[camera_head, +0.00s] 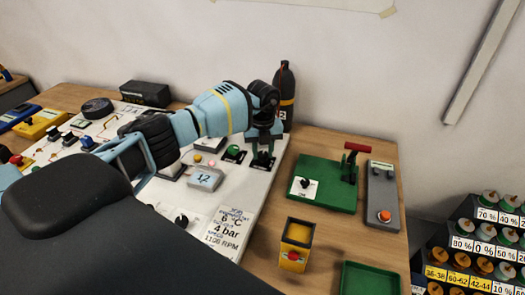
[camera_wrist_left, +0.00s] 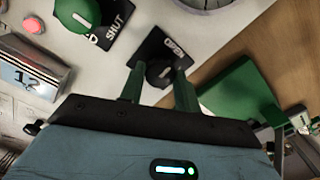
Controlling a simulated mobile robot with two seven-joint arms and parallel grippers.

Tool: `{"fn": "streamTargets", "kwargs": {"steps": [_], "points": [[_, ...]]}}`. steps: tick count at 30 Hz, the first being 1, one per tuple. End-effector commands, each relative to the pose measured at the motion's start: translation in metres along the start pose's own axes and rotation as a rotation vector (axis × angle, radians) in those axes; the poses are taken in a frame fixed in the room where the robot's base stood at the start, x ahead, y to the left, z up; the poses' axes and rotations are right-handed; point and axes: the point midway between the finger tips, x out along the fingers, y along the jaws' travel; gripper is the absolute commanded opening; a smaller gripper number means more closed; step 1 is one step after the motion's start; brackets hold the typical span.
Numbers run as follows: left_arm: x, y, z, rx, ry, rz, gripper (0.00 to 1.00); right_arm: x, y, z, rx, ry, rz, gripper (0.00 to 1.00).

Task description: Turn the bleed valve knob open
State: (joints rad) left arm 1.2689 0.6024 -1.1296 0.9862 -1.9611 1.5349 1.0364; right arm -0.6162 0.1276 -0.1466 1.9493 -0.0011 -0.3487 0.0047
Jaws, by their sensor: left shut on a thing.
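My left gripper (camera_head: 263,158) reaches down over the right edge of the white panel (camera_head: 238,196). In the left wrist view its two fingers (camera_wrist_left: 160,88) stand on either side of a dark round knob (camera_wrist_left: 160,73) and are shut on it. The knob sits on a black plate (camera_wrist_left: 172,44) marked OPEN; which way it points is hard to tell. A green knob (camera_head: 233,151) on its own black plate is just to the left; in the left wrist view this green knob (camera_wrist_left: 86,13) has SHUT beside it. My right gripper is out of view.
A dark bottle (camera_head: 286,90) stands close behind the gripper. Right of the panel are a green board (camera_head: 325,190) with a red-handled lever, a grey button box (camera_head: 382,205) and a yellow box (camera_head: 297,245). A grey display reading 12 (camera_head: 204,179) sits left.

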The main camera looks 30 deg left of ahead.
Motion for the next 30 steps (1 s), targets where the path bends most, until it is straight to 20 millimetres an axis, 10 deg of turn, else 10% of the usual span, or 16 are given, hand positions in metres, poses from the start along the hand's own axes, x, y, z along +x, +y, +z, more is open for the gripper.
{"fn": "streamTargets", "kwargs": {"steps": [8, 9, 14, 30], "points": [[-0.001, 0.0, 0.001, -0.003, -0.002, -0.001, 0.1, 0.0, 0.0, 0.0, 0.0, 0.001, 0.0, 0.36], [-0.001, 0.0, 0.001, -0.002, -0.002, -0.001, 0.35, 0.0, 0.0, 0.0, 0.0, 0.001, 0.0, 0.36], [-0.001, 0.0, 0.0, -0.002, -0.001, -0.001, 0.54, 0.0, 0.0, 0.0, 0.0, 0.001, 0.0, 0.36], [-0.03, 0.0, 0.001, 0.0, -0.003, 0.0, 0.54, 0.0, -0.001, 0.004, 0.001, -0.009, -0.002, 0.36]]}}
